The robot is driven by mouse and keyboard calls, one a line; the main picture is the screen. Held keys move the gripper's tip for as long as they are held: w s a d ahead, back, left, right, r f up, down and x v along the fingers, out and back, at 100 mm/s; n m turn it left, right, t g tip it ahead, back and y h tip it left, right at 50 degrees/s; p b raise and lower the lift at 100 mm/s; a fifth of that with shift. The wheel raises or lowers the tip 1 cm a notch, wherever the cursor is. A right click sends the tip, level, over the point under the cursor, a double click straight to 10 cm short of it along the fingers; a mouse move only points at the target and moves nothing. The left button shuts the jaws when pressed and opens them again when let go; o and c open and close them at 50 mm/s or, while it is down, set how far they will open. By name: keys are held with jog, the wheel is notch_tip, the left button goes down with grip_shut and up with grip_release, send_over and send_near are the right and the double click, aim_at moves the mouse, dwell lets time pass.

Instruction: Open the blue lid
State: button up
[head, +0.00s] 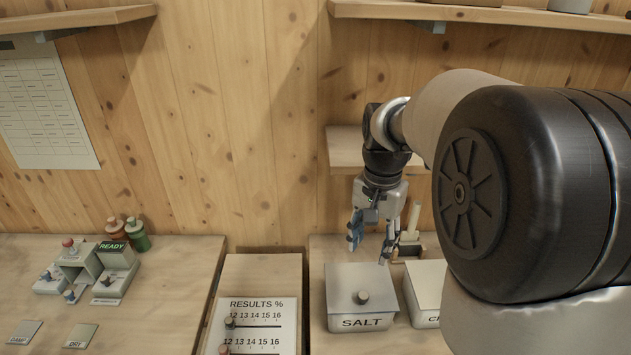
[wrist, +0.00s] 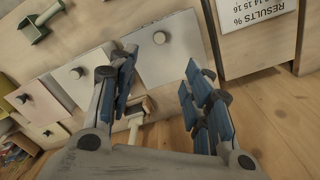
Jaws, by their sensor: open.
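No lid that looks clearly blue shows in either view. A box marked SALT (head: 361,322) has a pale grey lid with a round knob; this lid also shows in the wrist view (wrist: 185,55). A second pale-lidded box (head: 424,281), its label partly hidden by my arm, stands to its right; its knobbed lid shows in the wrist view (wrist: 88,66). My gripper (head: 370,243) points down above and behind the SALT box. Its blue-padded fingers (wrist: 163,92) are apart, with nothing held between them.
A RESULTS board (head: 252,326) lies left of the SALT box. A brush-like tool (head: 408,240) with an upright handle stands behind the boxes. A small shelf (head: 345,148) is on the wall behind my wrist. The left table (head: 165,270) holds a READY device (head: 113,247) and small bottles.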

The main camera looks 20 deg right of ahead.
aim_at(363, 295)
notch_tip(363, 295, down, 18)
jog(key=b, duration=0.5)
jog(key=shift+w+d+r+b, duration=0.1)
jog(key=shift+r+b, duration=0.1)
jog(key=shift+b, duration=0.15)
jog(key=shift+c, duration=0.2)
grip_shut()
